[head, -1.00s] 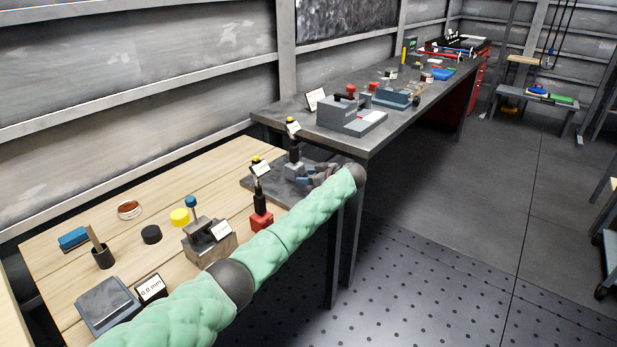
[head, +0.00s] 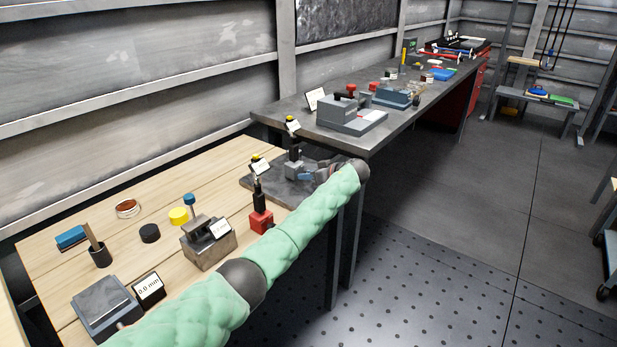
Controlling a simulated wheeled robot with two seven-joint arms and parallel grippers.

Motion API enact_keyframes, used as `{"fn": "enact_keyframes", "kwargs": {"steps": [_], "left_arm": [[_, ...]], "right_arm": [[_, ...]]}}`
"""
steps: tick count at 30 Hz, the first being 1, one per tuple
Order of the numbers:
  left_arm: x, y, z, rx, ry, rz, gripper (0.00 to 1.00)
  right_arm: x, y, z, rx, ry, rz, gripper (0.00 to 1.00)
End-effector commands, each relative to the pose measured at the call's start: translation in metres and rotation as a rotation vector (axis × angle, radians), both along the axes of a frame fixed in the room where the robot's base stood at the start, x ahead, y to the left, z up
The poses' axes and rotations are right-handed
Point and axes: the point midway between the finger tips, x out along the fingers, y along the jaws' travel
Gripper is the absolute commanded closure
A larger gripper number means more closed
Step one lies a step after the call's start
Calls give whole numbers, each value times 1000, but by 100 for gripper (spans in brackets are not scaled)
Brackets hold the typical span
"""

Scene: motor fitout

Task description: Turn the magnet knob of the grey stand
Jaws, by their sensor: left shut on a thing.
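The grey stand (head: 293,167) stands upright on a dark plate (head: 262,188) at the far right end of the wooden bench. It has a grey block base and a dark post with a yellow top. My left gripper (head: 304,174) reaches it from the right, with its fingers at the side of the base. The fingers are shut at the spot of the magnet knob, which they hide. A similar red stand (head: 262,221) with a black post stands nearer, beside my left arm. My right gripper is out of view.
The wooden bench holds a metal block with a label (head: 208,245), a yellow disc (head: 178,216), a black disc (head: 149,233) and a 0.0 mm display (head: 149,290). A dark workbench (head: 290,107) with a grey device stands behind.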

Motion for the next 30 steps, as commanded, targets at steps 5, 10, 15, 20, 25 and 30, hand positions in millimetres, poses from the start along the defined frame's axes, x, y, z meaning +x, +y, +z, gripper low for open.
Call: {"fn": "enact_keyframes", "kwargs": {"steps": [5,10,15,20,25,30], "left_arm": [[0,0,0,-1,-1,0,60],[0,0,0,-1,-1,0,51],[0,-1,0,-1,-1,0,51],[-7,-11,4,-1,-1,-1,51],[-20,-33,13,-2,-2,-2,51],[-32,-50,22,-2,-1,-1,51]], "right_arm": [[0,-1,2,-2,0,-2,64],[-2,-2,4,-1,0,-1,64],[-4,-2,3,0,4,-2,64],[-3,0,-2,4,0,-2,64],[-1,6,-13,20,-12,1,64],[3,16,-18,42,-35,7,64]]}}
